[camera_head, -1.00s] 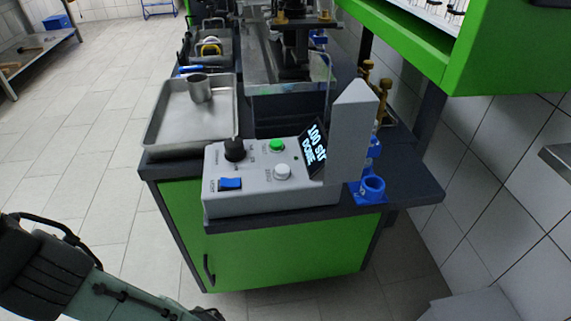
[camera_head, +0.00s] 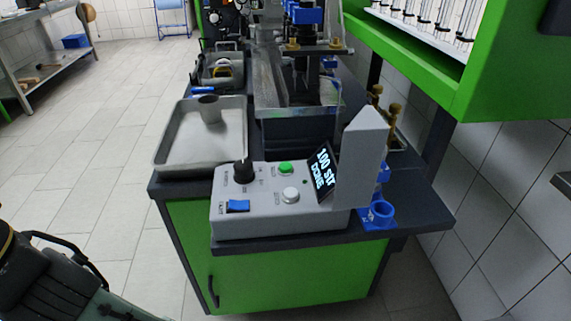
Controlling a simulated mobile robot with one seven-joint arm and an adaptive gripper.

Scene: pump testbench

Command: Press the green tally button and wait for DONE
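A grey control box (camera_head: 262,215) sits on the front of the dark bench top. The green button (camera_head: 285,168) is on its upper face, with nothing touching it. A black knob (camera_head: 244,172), a white button (camera_head: 290,194) and a blue switch (camera_head: 238,206) are on the same face. The tilted display (camera_head: 325,172) at its right reads "100 str" and "DONE". Part of my arm (camera_head: 50,280) shows at the lower left, well apart from the box. My gripper is not in view.
A metal tray (camera_head: 175,152) with a metal cup (camera_head: 209,109) lies behind the box at the left. A blue ring holder (camera_head: 380,213) stands at the bench's right front corner. A green cabinet overhangs at the upper right. Floor at the left is clear.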

